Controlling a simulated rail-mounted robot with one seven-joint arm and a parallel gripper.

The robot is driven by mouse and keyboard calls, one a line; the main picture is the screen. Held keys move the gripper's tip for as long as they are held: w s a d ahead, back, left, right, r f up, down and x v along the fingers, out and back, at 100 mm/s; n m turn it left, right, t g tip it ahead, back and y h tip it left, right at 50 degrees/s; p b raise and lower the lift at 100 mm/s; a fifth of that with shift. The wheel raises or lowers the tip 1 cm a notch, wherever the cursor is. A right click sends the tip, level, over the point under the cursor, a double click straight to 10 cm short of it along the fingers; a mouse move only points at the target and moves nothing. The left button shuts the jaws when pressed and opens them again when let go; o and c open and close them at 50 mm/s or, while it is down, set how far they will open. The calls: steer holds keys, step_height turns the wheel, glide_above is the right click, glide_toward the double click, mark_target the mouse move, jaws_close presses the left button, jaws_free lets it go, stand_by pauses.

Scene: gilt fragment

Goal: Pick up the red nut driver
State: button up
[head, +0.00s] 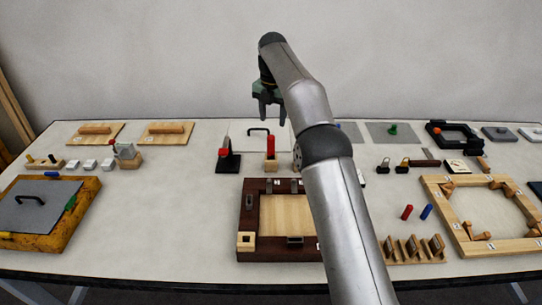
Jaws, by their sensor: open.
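My gripper (268,113) is open and empty, pointing down above the back middle of the table. Below it, a red upright handle (270,146) stands in a small wooden block (270,165); it may be the red nut driver. To its left, another red-topped piece (223,153) stands by a black stand (231,163). A short red cylinder (407,212) stands near the front right beside a blue one (427,212). The view is too small to tell for certain which red thing is the nut driver.
A dark wooden frame (250,215) lies in front of the red handle. A yellow box (45,242) with a grey lid is at the left, a pale wooden frame (460,232) at the right. My arm hides part of the middle. The table (180,225) is clear left of the dark frame.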

mark_target(271, 147)
step_height(271, 147, down, 6)
steer(key=shift+f+b, duration=0.15)
steer(key=shift+b, duration=0.15)
steer(key=f, duration=0.1)
steer(key=s+f, duration=0.1)
steer(key=f, duration=0.2)
steer(key=shift+s+a+f, duration=0.25)
steer(key=shift+f, duration=0.4)
steer(key=shift+c, duration=0.3)
jaws_close()
